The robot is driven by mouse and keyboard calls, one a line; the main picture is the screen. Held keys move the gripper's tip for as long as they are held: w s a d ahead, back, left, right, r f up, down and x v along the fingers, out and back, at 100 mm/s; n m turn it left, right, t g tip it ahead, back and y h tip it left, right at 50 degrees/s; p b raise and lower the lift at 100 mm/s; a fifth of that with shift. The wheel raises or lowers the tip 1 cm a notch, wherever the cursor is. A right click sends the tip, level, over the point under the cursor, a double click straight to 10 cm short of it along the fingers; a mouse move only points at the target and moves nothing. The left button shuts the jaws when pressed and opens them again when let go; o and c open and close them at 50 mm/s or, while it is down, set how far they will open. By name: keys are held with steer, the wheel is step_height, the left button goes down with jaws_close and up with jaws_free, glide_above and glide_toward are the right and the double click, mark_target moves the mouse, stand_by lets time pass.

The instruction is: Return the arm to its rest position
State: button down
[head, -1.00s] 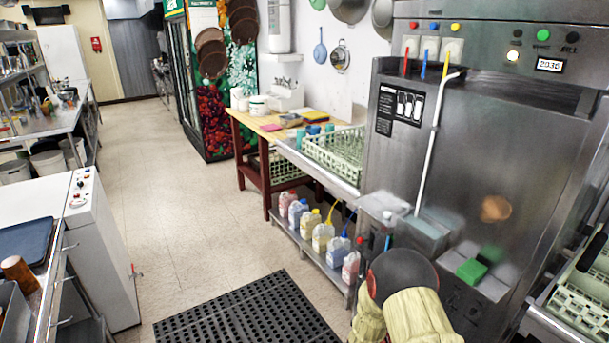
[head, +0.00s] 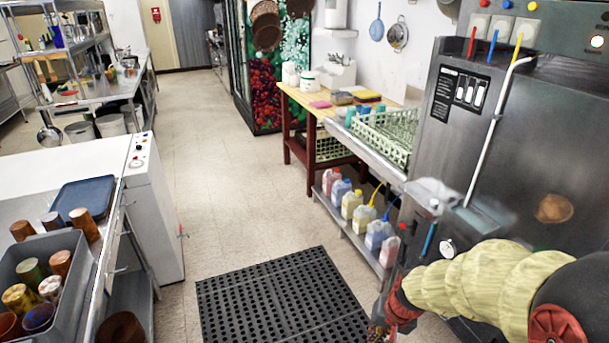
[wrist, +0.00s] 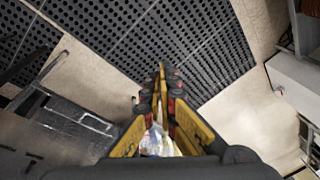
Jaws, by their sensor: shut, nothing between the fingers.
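My arm, in a pale yellow sleeve, reaches in from the lower right of the head view. My gripper (head: 380,325) hangs low at its end, just right of the black floor mat, partly cut off by the bottom edge. In the wrist view my gripper (wrist: 161,75) points down at the floor. Its yellow and black fingers are together, with nothing held at the tips. A pale, shiny patch shows between the finger bases; I cannot tell what it is.
The black mat (head: 280,300) lies on the open floor. The steel dish machine (head: 520,130) and a low shelf of several jugs (head: 352,205) stand at right. At left are a white counter (head: 60,160), a blue tray (head: 84,197) and a grey bin (head: 75,243) with cups. The aisle between is clear.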

steer(key=s+r+n+t, duration=0.1)
steer(key=s+r, duration=0.6)
steer(key=r, duration=0.5)
steer(key=s+r+n+t+h, duration=0.1)
steer(key=s+r+n+t, duration=0.1)
steer(key=s+r, duration=0.6)
step_height(320, 180, up, 4)
steer(key=shift+s+d+r+n+p, duration=0.1)
steer(key=shift+s+d+n+p, duration=0.2)
steer(key=shift+d+p, duration=0.15)
steer(key=c, duration=2.6)
jaws_free()
steer(key=shift+a+r, duration=0.1)
steer(key=shift+r, duration=0.35)
steer(key=o, duration=0.4)
steer(key=shift+c, duration=0.2)
